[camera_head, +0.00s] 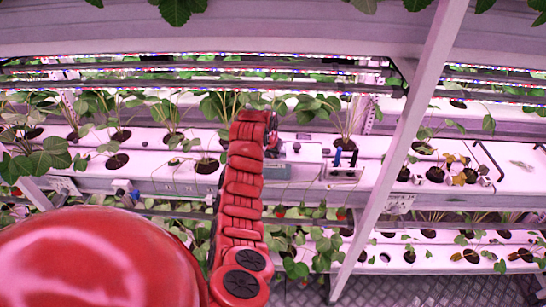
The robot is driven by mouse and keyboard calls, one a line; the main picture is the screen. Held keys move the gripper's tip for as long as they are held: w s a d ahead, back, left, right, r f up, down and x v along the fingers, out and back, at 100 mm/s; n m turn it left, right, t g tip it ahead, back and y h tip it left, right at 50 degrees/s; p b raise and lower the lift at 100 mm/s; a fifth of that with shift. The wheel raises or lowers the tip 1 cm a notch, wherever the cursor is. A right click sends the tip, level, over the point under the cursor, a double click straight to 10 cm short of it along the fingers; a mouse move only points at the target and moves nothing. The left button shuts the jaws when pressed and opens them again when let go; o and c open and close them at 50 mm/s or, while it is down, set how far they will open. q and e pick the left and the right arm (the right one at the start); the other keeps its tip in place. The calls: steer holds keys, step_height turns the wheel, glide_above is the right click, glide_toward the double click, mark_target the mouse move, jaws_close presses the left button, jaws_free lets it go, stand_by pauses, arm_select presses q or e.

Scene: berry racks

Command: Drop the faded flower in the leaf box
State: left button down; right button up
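A red arm, which looks like my left one, reaches from the lower left up to the middle rack shelf. Its far end is in front of the shelf, and I cannot make out its gripper fingers or anything held in them. A pale box (300,152) sits on the shelf just right of the arm's end; I cannot tell whether it is the leaf box. No faded flower can be made out for certain. A plant with yellow-brown leaves (458,178) stands on the right part of the shelf. My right gripper is not in view.
A small holder with blue and dark upright pieces (345,163) stands right of the pale box. A slanted pale post (400,150) crosses in front of the shelves. Potted strawberry plants fill the middle shelf (140,180) and the lower one.

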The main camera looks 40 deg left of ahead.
arm_select(q)
steer(key=shift+f+b, duration=0.55)
steer(key=shift+f, duration=0.1)
steer(key=c, duration=0.7)
jaws_free()
steer(key=shift+c, duration=0.2)
steer(key=shift+r, duration=0.1)
